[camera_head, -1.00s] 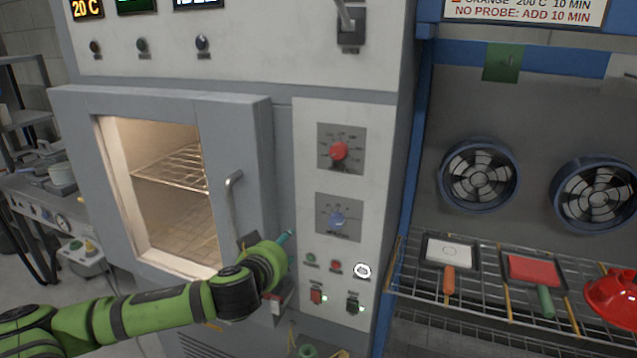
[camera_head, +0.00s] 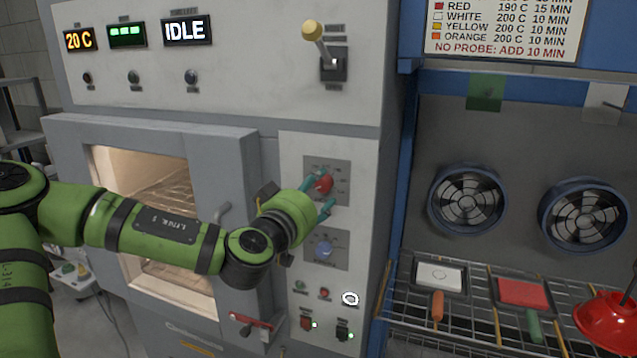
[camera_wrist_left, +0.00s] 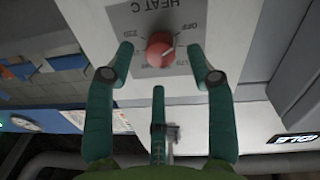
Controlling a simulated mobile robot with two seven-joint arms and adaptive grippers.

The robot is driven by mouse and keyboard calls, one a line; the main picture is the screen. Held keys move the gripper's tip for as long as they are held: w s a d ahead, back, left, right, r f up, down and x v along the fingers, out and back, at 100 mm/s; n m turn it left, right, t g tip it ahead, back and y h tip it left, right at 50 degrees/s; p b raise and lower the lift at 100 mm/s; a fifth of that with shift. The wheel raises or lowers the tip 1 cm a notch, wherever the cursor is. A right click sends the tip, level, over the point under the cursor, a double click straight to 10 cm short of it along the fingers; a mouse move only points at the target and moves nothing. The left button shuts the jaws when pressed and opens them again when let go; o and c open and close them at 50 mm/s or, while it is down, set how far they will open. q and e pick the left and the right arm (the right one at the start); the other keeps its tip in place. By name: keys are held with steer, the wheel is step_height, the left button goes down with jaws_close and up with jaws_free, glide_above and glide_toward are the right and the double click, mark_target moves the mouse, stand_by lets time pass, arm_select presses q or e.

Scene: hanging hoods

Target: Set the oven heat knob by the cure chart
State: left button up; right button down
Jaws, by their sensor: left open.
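The red heat knob (camera_head: 322,185) sits on its grey dial plate on the oven's control panel; it also shows in the left wrist view (camera_wrist_left: 160,46) under the label HEAT C. My left gripper (camera_head: 320,191) is open, with teal fingers on either side of the knob, and a gap shows between fingers and knob in the left wrist view (camera_wrist_left: 166,60). The cure chart (camera_head: 505,28) at top right lists colours with temperatures and minutes; its top is cut off. The oven display (camera_head: 79,40) reads 20 C and another (camera_head: 187,30) reads IDLE. My right gripper is not in view.
A blue knob (camera_head: 324,248) is just below the heat knob. A lever (camera_head: 325,50) stands out above the panel. A wire rack (camera_head: 465,310) with sample panels and a red lamp-like hood (camera_head: 608,322) is at right.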

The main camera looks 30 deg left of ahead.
arm_select(q)
steer(key=shift+w+a, duration=0.3)
steer(key=shift+w, duration=0.65)
steer(key=shift+r, duration=0.1)
jaws_close()
